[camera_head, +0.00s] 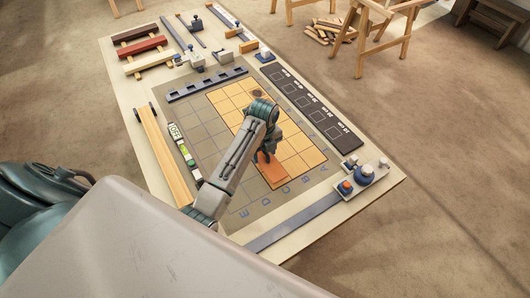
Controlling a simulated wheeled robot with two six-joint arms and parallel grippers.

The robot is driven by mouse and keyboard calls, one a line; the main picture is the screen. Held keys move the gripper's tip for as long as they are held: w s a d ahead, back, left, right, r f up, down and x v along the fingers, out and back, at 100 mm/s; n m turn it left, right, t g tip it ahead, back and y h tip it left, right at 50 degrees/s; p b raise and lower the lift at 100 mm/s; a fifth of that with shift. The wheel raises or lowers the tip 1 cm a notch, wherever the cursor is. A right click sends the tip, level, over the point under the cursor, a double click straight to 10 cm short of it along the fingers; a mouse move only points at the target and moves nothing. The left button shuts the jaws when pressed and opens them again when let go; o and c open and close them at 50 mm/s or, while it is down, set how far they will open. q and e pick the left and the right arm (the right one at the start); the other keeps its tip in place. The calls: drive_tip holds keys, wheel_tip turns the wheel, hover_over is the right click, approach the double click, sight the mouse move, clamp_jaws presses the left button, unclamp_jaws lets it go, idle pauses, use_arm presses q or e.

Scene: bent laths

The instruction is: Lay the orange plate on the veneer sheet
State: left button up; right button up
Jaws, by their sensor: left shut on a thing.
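The orange plate (272,172) is at the lower left part of the veneer sheet (309,156) in the head view. The veneer sheet is a yellow, gridded rectangle with a dark knot near its far end. My left gripper (267,154) comes down over the plate and is shut on its far end. The arm and gripper hide part of the plate and the sheet. I cannot tell whether the plate touches the sheet or is slightly above it. My right gripper is not in view.
The sheet lies on a grey lettered mat (205,125) on a pale board. A dark strip with squares (310,108) lies to the right. A slotted blue rack (207,85) stands behind. A level (184,146) and a long wooden bar (163,150) lie left. Blue-knobbed tools (363,178) stand front right.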

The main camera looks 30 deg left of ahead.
use_arm(q)
drive_tip(key=shift+w+a, duration=0.15)
drive_tip(key=shift+w, duration=0.4)
wheel_tip(320, 180, down, 3)
drive_tip(key=shift+w+f+p, duration=0.1)
drive_tip(key=shift+p, duration=1)
drive_tip(key=shift+f, duration=0.25)
drive_tip(key=shift+f, duration=0.15)
drive_tip(key=o, duration=1)
